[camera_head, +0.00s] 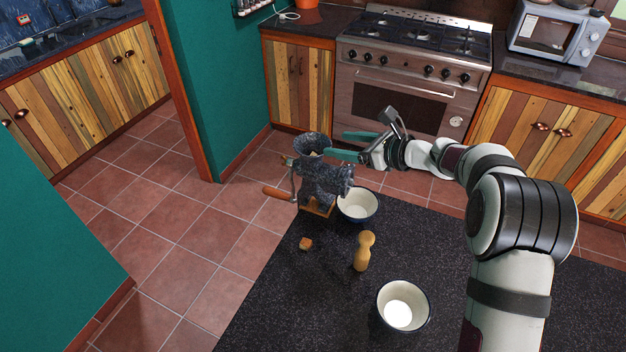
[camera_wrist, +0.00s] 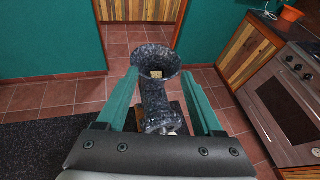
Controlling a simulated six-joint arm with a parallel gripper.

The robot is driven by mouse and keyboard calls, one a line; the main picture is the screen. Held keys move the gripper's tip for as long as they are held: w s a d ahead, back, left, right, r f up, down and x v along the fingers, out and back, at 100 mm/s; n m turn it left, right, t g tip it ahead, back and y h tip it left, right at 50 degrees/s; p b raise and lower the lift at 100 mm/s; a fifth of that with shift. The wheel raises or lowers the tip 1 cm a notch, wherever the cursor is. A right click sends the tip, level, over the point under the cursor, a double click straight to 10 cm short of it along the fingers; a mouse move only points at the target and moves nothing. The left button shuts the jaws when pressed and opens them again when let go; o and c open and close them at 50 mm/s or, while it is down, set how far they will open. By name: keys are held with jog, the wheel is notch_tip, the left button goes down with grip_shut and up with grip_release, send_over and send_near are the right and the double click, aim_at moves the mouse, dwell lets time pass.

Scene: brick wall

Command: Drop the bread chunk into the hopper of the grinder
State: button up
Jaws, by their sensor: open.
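The dark speckled grinder (camera_head: 322,184) stands at the far left corner of the black counter, with its flared hopper (camera_head: 313,141) at the top. A tan bread chunk (camera_wrist: 157,74) lies inside the hopper mouth in the wrist view. A brown cube (camera_head: 305,243), which looks like another bread chunk, lies on the counter in front of the grinder. My gripper (camera_head: 342,145) is open and empty, just right of the hopper and about level with its rim. In the wrist view its green fingers (camera_wrist: 160,76) are spread apart, one appearing on each side of the grinder.
A white bowl (camera_head: 357,205) stands beside the grinder, under its outlet side. The grinder's wooden crank handle (camera_head: 277,193) sticks out left over the counter's edge.

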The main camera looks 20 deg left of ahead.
jog(key=v, duration=1.1)
